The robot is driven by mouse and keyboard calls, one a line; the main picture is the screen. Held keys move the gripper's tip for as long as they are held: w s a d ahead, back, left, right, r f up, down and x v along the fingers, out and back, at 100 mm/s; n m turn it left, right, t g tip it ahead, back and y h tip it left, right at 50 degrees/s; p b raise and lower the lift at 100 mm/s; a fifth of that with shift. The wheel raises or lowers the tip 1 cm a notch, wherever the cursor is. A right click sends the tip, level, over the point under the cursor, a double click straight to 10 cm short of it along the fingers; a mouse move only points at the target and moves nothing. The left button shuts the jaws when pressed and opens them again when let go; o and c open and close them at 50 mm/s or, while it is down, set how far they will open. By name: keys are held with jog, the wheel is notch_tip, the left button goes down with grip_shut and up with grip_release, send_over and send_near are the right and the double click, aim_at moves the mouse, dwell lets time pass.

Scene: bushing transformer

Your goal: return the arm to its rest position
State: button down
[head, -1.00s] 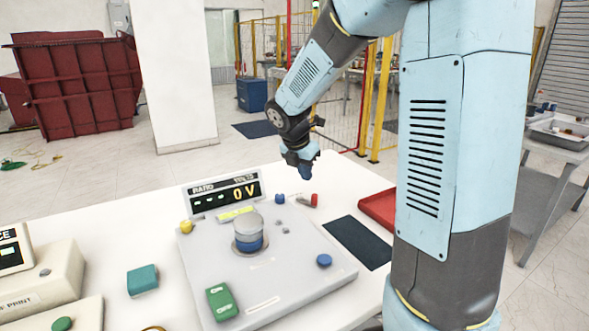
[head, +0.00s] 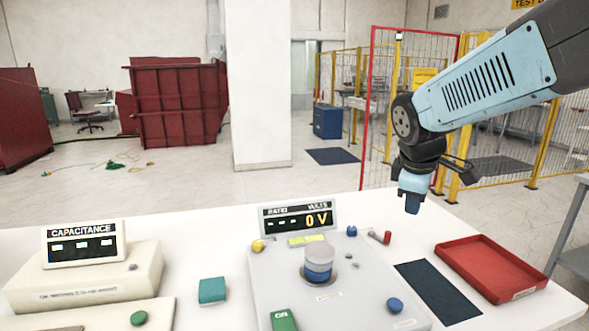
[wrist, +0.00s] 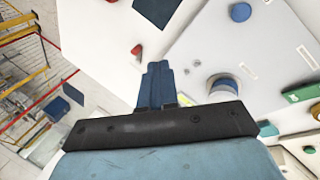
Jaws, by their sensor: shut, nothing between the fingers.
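My arm (head: 485,95) reaches in from the upper right in the head view, bent at a dark joint. My gripper (head: 412,203) hangs from it, pointing down above the back right of the white table, clear of everything. In the wrist view its blue fingers (wrist: 157,82) are together with nothing between them. The ratio tester (head: 285,280), a grey panel with a round knob (head: 318,264) and a display (head: 297,218) reading 0 V, lies below and left of the gripper.
A red tray (head: 490,268) and a dark mat (head: 438,291) lie at the table's right. A capacitance meter (head: 85,265) and a teal block (head: 212,290) stand left. A small red-tipped piece (head: 387,237) lies below the gripper. Yellow-framed fencing (head: 540,140) stands beyond the table.

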jog(key=s+r+m+t+y, duration=0.1)
jog(key=s+r+m+y, duration=0.1)
jog(key=s+m, duration=0.9)
jog(key=shift+s+a+t, duration=0.3)
jog(key=shift+s+a, duration=0.15)
jog(key=shift+s, duration=0.25)
